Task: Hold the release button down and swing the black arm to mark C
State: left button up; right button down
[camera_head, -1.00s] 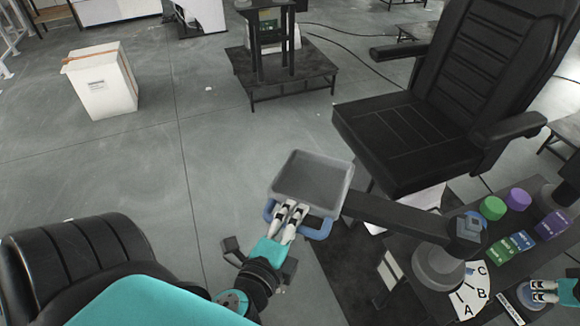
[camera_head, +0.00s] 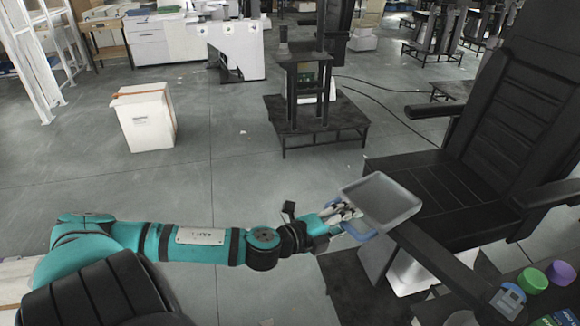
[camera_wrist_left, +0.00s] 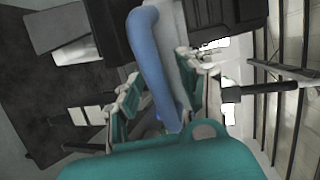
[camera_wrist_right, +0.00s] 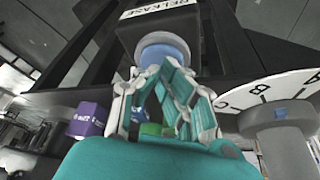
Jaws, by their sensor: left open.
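The black arm (camera_head: 440,262) slants up and left across the lower right of the head view, with a grey tray (camera_head: 384,200) at its end. My left gripper (camera_head: 343,214) is open around the blue handle (camera_head: 360,233) on the tray's near side. The left wrist view shows the handle (camera_wrist_left: 155,60) between the fingers. In the right wrist view my right gripper (camera_wrist_right: 160,68) has its fingertips together against the blue button (camera_wrist_right: 162,50), under the RELEASE label (camera_wrist_right: 160,10). The white dial (camera_wrist_right: 290,90) carries marks A, B and C beside the grey pivot post (camera_wrist_right: 280,138).
A black chair (camera_head: 450,180) stands right behind the tray. A white box (camera_head: 145,118) and a black stand (camera_head: 310,110) are farther back, with open floor between.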

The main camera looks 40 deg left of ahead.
aim_at(362, 198)
pick_arm(q)
jog(key=w+m+h, duration=0.1)
jog(key=w, duration=0.1)
jog(key=w+h, duration=0.1)
jog(key=w, duration=0.2)
jog(key=w+m+g+h, duration=0.1)
jog(key=w, duration=0.2)
jog(key=shift+w+r+m, duration=0.1)
jog(key=shift+m, duration=0.2)
jog(key=shift+w+d+m+g+h, duration=0.1)
jog(key=shift+w+m+g+h, duration=0.2)
jog(key=shift+w, duration=0.35)
jog(key=shift+w+d+m+g+h, duration=0.1)
jog(key=shift+w+m+h, duration=0.1)
jog(key=shift+w+h, duration=0.35)
jog(key=shift+a, duration=0.2)
jog(key=v, duration=1.1)
jog(key=shift+s, duration=0.2)
jog(key=a+f+n+y, duration=0.3)
jog(key=a+f+n, duration=0.1)
jog(key=f, duration=0.4)
jog(key=s+a+f+n+y, duration=0.1)
jog(key=a+f+n+y, duration=0.2)
jog(key=a+f, duration=0.4)
jog(key=shift+s+a+f+n, duration=0.2)
jog(key=shift+a+f+n, duration=0.15)
jog(key=shift+n, duration=0.35)
